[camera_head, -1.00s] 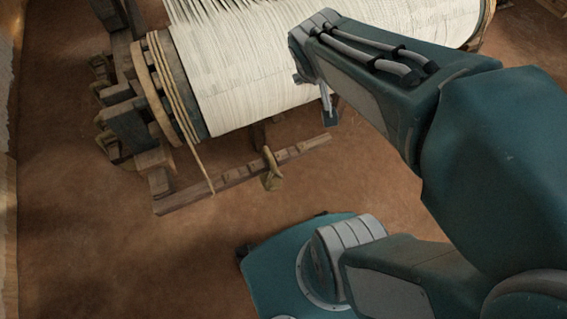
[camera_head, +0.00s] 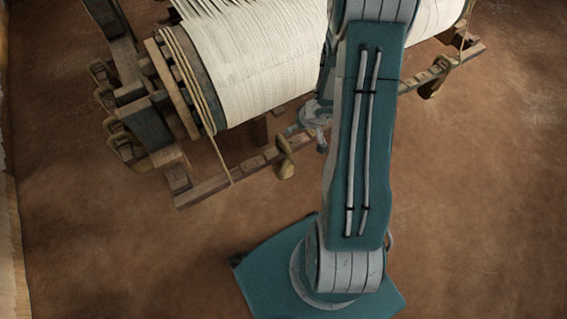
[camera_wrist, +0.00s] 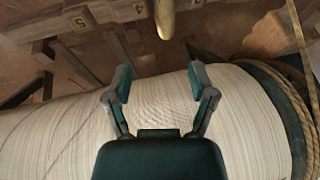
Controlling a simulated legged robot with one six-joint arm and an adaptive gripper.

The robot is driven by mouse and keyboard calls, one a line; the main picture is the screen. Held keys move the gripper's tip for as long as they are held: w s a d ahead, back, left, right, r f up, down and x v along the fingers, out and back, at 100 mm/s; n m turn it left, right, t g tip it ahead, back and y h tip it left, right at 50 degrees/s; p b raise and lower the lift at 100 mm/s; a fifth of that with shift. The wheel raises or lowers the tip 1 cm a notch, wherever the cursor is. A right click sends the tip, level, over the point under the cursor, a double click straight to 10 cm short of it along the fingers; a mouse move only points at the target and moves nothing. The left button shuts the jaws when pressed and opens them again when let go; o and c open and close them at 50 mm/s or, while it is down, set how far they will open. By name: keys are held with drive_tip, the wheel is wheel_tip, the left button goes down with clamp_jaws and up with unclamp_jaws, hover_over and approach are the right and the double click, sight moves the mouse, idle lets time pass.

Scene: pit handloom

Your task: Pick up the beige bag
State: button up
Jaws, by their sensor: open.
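A small beige bag-like thing (camera_head: 285,157) hangs on the low wooden beam in front of the loom in the head view. At the top edge of the wrist view, a tan rounded end (camera_wrist: 165,18) shows in part; I cannot tell if it is the same thing. My gripper (camera_wrist: 160,82) is open and empty, with its two fingers apart over the white warp roll. In the head view my gripper (camera_head: 308,136) is partly hidden behind my arm, close to the right of the beige thing and apart from it.
The white warp roll (camera_head: 265,75) lies behind the beam. The low beam (camera_head: 213,188) has notches, with numbers by them in the wrist view. Similar tan things hang at the right (camera_head: 436,80) and left (camera_head: 113,124). Brown floor in front is clear.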

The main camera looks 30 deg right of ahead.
sight(284, 139)
drive_tip(key=x, duration=0.2)
drive_tip(key=a+x, duration=0.1)
drive_tip(key=x, duration=0.2)
drive_tip(key=shift+s+f, duration=0.1)
drive_tip(key=shift+f, duration=0.05)
drive_tip(key=shift+w+d+f, duration=0.15)
drive_tip(key=shift+w+f, duration=0.05)
drive_tip(key=shift+f, duration=0.3)
drive_tip(key=x, duration=0.4)
drive_tip(key=shift+w+a+f, duration=0.25)
drive_tip(key=shift+a, duration=0.15)
drive_tip(key=shift+d, duration=0.15)
clamp_jaws()
